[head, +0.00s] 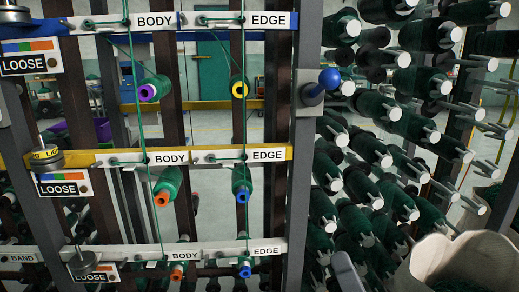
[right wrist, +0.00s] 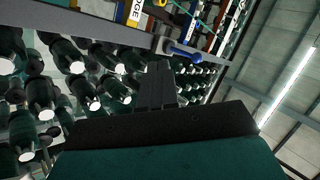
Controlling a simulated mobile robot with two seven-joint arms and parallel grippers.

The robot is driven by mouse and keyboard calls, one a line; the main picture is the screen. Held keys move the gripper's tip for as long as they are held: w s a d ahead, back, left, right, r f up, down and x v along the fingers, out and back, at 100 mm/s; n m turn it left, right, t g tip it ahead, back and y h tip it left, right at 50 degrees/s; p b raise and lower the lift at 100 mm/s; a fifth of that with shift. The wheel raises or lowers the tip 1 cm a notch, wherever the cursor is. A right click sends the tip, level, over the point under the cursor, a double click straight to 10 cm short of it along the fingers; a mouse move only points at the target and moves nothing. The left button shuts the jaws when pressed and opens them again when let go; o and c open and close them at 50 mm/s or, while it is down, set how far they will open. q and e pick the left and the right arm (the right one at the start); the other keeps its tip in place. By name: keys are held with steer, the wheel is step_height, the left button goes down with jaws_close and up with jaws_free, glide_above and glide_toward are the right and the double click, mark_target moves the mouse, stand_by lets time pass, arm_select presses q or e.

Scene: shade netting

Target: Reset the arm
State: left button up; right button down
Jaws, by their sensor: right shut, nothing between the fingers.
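My right gripper (head: 346,275) shows as a small grey tip at the bottom of the head view, in front of the spool rack. In the right wrist view its dark fingers (right wrist: 160,85) are together, with nothing between them. A blue ball knob (head: 329,78) sticks out from the grey upright of the frame, above my right gripper in the head view and apart from it. The knob also shows just beyond the fingertips in the right wrist view (right wrist: 183,54). My left gripper is not in view.
A frame with yellow (head: 80,158) and white rails bears BODY, EDGE and LOOSE labels, threads and hanging green spools. A rack of many green spools (head: 415,130) fills the right side. A pale bin (head: 455,265) stands at lower right.

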steer(key=s+f+n+g+h, duration=0.4)
steer(key=f+g, duration=0.2)
steer(key=f, duration=0.6)
steer(key=s+f+n+g+h, duration=0.4)
steer(key=f+g, duration=0.3)
steer(key=f, duration=0.6)
arm_select(q)
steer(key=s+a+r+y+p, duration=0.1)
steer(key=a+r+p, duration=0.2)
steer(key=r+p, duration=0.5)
steer(key=p, duration=0.4)
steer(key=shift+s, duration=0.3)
arm_select(e)
steer(key=s+d+r+m+h, duration=0.1)
steer(key=s+d+r, duration=0.1)
steer(key=r, duration=0.6)
steer(key=shift+d, duration=0.8)
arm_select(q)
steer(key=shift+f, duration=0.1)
